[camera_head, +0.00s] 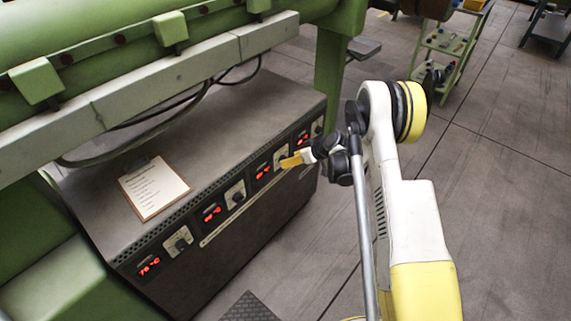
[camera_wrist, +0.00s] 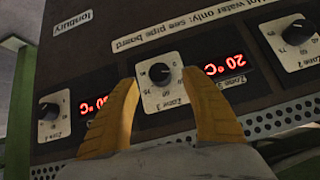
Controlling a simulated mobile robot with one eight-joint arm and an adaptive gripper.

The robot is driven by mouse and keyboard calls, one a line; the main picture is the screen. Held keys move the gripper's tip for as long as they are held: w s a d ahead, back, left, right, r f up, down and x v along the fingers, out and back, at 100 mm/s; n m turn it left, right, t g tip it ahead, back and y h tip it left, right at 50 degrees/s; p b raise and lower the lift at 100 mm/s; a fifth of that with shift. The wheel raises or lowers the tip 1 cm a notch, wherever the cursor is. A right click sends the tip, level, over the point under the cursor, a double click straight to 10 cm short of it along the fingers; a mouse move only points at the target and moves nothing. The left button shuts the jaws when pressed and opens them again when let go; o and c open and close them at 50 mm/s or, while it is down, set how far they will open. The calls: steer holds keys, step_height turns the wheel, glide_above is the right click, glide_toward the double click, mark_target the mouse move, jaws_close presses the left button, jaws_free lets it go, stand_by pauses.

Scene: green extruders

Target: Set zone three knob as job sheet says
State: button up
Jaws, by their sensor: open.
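The zone three knob (camera_wrist: 160,74) is a round black knob on a white dial plate marked "Zone 3". In the wrist view, which shows the panel upside down, it stands between the tips of my two yellow fingers. My gripper (camera_head: 291,160) is open, with a finger on each side of the knob; I cannot tell whether they touch it. In the head view the gripper partly covers that dial. The job sheet (camera_head: 153,187) lies on a clipboard on top of the dark control cabinet (camera_head: 225,130); its writing is too small to read.
Neighbouring knobs, zone two (camera_wrist: 298,33) and zone four (camera_wrist: 49,111), flank it, with red temperature displays (camera_wrist: 224,64) between. Green machinery (camera_head: 100,45) and hanging cables (camera_head: 150,125) stand above and behind the cabinet.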

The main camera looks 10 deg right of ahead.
steer(key=b+x, duration=0.1)
steer(key=x, duration=0.3)
steer(key=shift+w+a+f, duration=0.1)
steer(key=shift+w+f, duration=0.05)
steer(key=shift+f, duration=0.05)
steer(key=c, duration=1.2)
